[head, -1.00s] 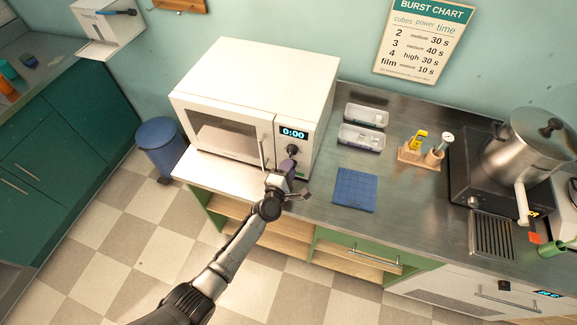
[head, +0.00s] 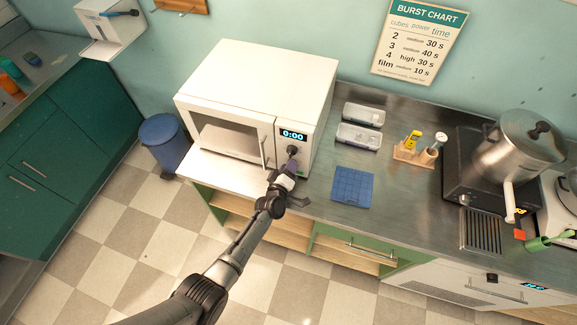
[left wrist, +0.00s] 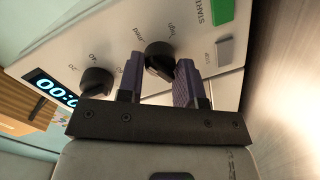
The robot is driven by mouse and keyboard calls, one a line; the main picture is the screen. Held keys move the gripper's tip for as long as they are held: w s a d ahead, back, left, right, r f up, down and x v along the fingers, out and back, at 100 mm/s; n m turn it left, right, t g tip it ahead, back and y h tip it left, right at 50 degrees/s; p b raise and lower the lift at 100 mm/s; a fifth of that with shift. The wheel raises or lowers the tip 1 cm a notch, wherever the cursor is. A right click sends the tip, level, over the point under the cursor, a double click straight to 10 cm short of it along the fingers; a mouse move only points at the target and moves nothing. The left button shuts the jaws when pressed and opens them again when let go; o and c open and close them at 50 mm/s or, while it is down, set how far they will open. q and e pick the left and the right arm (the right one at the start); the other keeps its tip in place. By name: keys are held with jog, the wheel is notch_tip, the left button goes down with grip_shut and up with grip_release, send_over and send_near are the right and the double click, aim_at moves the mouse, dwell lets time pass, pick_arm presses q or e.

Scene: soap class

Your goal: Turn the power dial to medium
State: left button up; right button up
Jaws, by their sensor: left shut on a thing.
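The white microwave (head: 250,85) stands on the counter with its door shut and its display reading 0:00. My left gripper (head: 292,164) is at its control panel. In the left wrist view, the black power dial (left wrist: 159,58) sits between the purple finger pads of my left gripper (left wrist: 160,82), which is shut on it. The labels "high" and "med" show beside this dial; its exact pointer setting is unclear. A second black dial (left wrist: 97,80), with 20 and 40 marked near it, is left of the fingers. My right gripper is not in view.
A green START button (left wrist: 222,10) and a grey button (left wrist: 225,48) are close to the power dial. A blue mat (head: 352,187) and pale trays (head: 358,136) lie right of the microwave. A steel pot (head: 518,145) stands further right.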

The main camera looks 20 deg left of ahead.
pick_arm(q)
jog(key=shift+r+m, duration=0.15)
jog(key=shift+m, duration=0.25)
jog(key=o, duration=0.9)
jog(key=s+r+p, duration=0.1)
jog(key=s, duration=1.2)
jog(key=shift+s+d+p, duration=0.15)
jog(key=shift+s+p, duration=0.25)
